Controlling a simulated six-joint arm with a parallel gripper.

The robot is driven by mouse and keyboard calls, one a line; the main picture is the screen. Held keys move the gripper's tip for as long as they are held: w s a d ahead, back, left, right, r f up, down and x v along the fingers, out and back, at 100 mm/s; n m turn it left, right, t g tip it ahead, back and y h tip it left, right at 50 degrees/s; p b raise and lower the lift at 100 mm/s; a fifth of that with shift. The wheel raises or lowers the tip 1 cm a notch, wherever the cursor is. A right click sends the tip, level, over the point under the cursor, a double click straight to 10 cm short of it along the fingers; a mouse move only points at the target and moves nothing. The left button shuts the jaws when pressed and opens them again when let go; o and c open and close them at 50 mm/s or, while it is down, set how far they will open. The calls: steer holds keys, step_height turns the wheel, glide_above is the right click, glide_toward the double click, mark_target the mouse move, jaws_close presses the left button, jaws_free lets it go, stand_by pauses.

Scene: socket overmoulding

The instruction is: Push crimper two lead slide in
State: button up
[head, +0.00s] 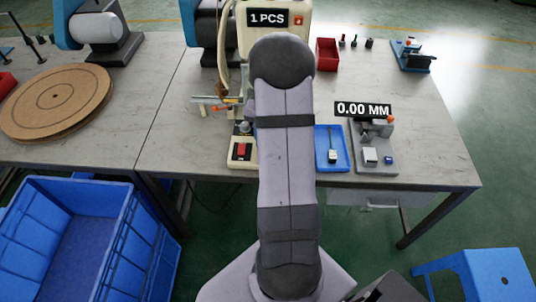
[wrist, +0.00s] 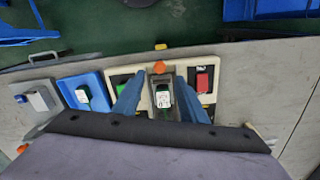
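In the wrist view a grey slide (wrist: 157,84) with an orange knob (wrist: 159,67) sits in a pale base between a green button and a red button. A white and green part (wrist: 163,98) lies on the slide. My gripper (wrist: 160,98) has two blue fingers apart, one on each side of the slide, with nothing clearly held. I cannot tell whether either finger touches the slide. In the head view my arm hides the slide and my gripper. The machine (head: 262,38) labelled "1 PCS" stands behind my arm.
A blue tray (head: 344,161) holding a small part is right of my arm. A grey gauge fixture (head: 377,172) marked "0.00 MM" stands beside it. A red button (head: 243,151) shows on the pale base. A red bin (head: 326,54) stands behind.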

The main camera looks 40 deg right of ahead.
steer(key=shift+f+p, duration=1.05)
steer(key=shift+f, duration=2.4)
jaws_close()
